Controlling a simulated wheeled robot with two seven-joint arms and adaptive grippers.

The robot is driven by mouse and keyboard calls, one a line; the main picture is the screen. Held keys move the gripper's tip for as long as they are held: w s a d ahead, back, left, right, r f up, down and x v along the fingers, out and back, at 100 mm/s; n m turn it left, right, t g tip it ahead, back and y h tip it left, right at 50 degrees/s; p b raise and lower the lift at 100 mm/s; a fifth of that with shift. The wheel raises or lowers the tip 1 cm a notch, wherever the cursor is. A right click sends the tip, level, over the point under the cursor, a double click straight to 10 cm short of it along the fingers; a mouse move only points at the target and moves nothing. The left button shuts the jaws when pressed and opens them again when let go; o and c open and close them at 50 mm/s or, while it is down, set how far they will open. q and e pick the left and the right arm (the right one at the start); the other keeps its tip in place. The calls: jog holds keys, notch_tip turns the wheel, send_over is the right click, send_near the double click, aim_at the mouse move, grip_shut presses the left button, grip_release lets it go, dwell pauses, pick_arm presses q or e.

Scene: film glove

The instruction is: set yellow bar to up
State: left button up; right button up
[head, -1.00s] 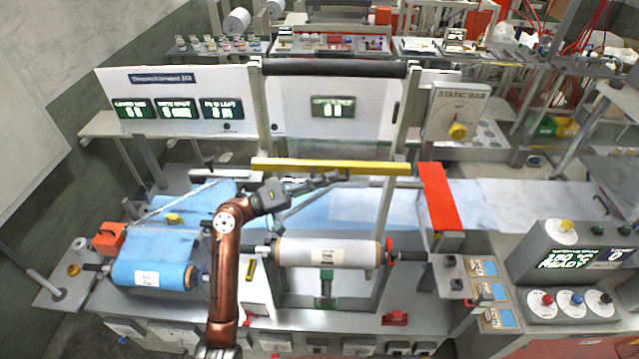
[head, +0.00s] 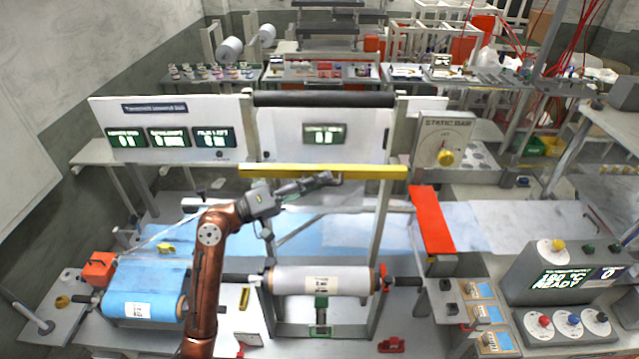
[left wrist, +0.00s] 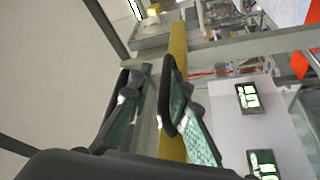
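The yellow bar (head: 220,171) runs level across the front of the machine, below the white display panels. It also shows in the left wrist view (left wrist: 178,45), running behind one finger. My left gripper (head: 326,180) reaches from the left to just under the bar's middle in the head view. In the left wrist view, my left gripper (left wrist: 148,85) has its two fingers apart, with no object visibly held between them. The right-hand finger overlaps the bar in the picture; whether it touches is unclear. My right gripper is not in view.
A static bar dial (head: 445,140) with a yellow knob stands right of the panels. Metal posts flank the bar.

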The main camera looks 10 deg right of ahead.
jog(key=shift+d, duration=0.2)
pick_arm(q)
jog(key=v, duration=1.2)
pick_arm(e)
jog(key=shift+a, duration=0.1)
pick_arm(q)
jog(key=shift+f, duration=0.1)
